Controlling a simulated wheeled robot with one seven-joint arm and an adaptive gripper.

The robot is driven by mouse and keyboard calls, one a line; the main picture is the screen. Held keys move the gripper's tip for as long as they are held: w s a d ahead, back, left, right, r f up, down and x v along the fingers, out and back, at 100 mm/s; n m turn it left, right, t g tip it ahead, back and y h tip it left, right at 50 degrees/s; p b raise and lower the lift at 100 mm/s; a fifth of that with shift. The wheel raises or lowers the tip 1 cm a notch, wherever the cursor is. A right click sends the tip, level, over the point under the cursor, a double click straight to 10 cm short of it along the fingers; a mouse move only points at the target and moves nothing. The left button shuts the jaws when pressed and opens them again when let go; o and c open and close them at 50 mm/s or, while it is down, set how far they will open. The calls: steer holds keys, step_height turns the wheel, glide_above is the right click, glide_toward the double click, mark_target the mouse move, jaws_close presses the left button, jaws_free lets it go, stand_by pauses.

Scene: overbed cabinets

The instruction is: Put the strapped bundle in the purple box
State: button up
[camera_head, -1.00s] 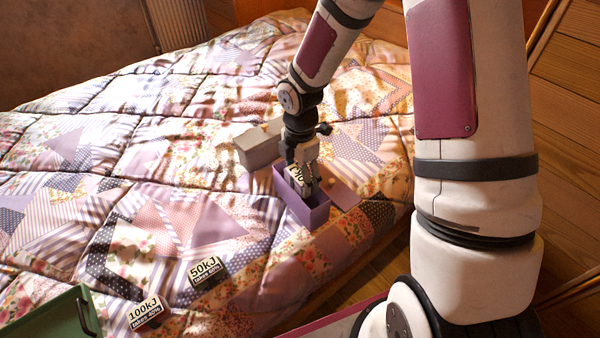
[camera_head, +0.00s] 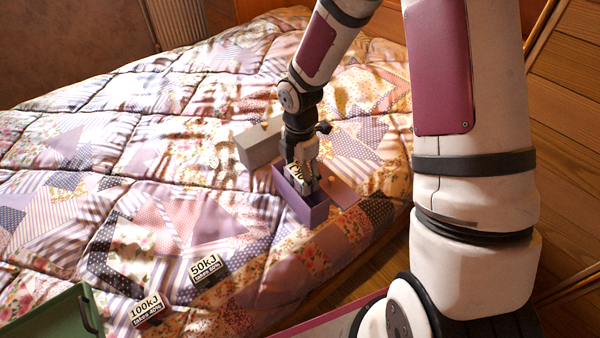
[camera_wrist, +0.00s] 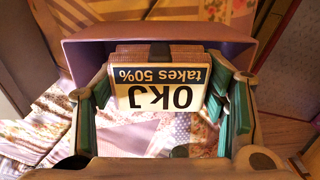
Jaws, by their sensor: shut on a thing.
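My gripper (camera_head: 306,186) is shut on the strapped bundle (camera_head: 297,173). The bundle is brown with a dark strap and a pale label reading "0kJ takes 50%", upside down in the wrist view (camera_wrist: 160,88). My gripper points down at the open purple box (camera_head: 318,214) near the bed's edge. The bundle overlaps the box's opening, and its lower part is hidden by the fingers and box wall. The purple box also shows behind the bundle in the wrist view (camera_wrist: 95,52). I cannot tell whether the bundle touches the box floor.
A grey box (camera_head: 258,147) stands just behind the purple box. Labels reading 50kJ (camera_head: 206,268) and 100kJ (camera_head: 147,309) are at the front left, near a green tray (camera_head: 55,318). The patchwork quilt (camera_head: 130,150) is mostly clear to the left.

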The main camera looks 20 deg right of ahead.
stand_by(0.8)
steer(key=o, duration=1.3)
step_height(320, 180, up, 12)
